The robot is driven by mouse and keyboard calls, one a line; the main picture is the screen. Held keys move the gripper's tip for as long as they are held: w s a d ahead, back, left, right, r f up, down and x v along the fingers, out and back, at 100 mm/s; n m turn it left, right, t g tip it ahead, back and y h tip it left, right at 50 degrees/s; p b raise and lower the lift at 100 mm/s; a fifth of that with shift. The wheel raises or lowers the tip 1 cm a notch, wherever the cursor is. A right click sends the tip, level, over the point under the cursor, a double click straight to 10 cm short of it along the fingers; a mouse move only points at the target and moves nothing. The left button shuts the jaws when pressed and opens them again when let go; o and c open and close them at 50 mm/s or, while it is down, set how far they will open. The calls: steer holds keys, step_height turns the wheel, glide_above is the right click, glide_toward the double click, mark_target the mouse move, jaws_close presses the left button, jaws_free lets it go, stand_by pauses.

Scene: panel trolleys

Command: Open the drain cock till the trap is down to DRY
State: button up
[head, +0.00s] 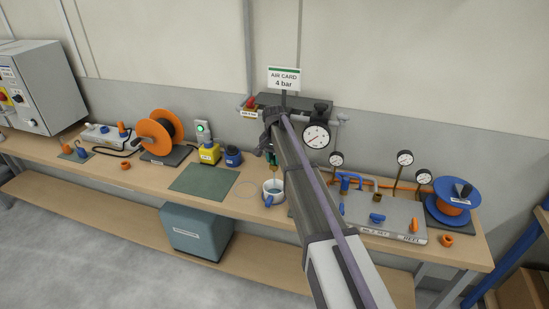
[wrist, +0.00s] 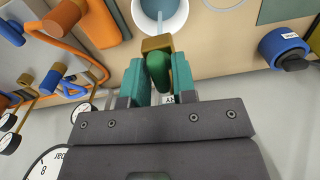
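The drain cock (wrist: 157,68) shows in the wrist view as a green handle with a brass piece at its end. My gripper (wrist: 158,75) has its teal fingers on either side of the green handle, with no clear gap, and appears shut on it. In the head view my gripper (head: 271,158) is below the air unit (head: 290,101), and my arm covers much of this area.
A round gauge (head: 316,136) and an AIR CARD sign reading 4 bar (head: 284,78) are at the air unit. The green mat (head: 203,179) is bare.

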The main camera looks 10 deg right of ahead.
mark_target(274, 157)
steer(key=shift+o, duration=1.3)
step_height(274, 157, up, 8)
steer(key=p, duration=0.7)
steer(key=shift+f, duration=0.5)
steer(key=s+f+n+b, duration=0.3)
steer(key=s, duration=1.5)
steer(key=s+f+n+b, duration=0.3)
steer(key=s, duration=1.5)
steer(key=shift+s+f+n+b, duration=0.2)
steer(key=shift+f+n+b, duration=0.2)
stand_by(1.1)
